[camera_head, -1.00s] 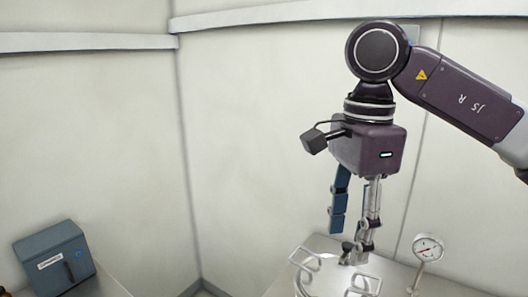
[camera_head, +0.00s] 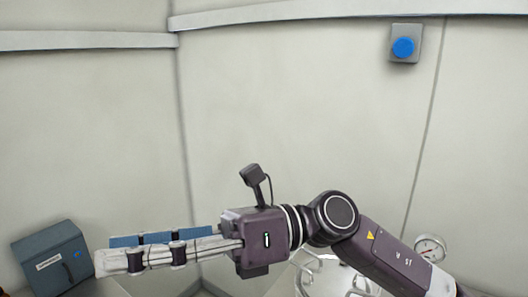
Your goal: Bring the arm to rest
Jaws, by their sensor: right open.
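My right arm comes in from the lower right and lies low across the picture. My right gripper (camera_head: 108,251) points to the left, with its fingers about level. One finger is blue and lies behind the silver one. The gripper is open and I see nothing between the fingers. Its fingertips show in front of the right side of a grey-blue box (camera_head: 48,254); I cannot tell how far apart they are in depth. My left gripper is not in view.
A round metal lid with handles (camera_head: 345,284) is partly hidden behind my right arm. A pressure gauge (camera_head: 430,248) stands right of it, close behind the arm. A blue button (camera_head: 403,47) is on the wall at upper right. The space before the wall above the arm is clear.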

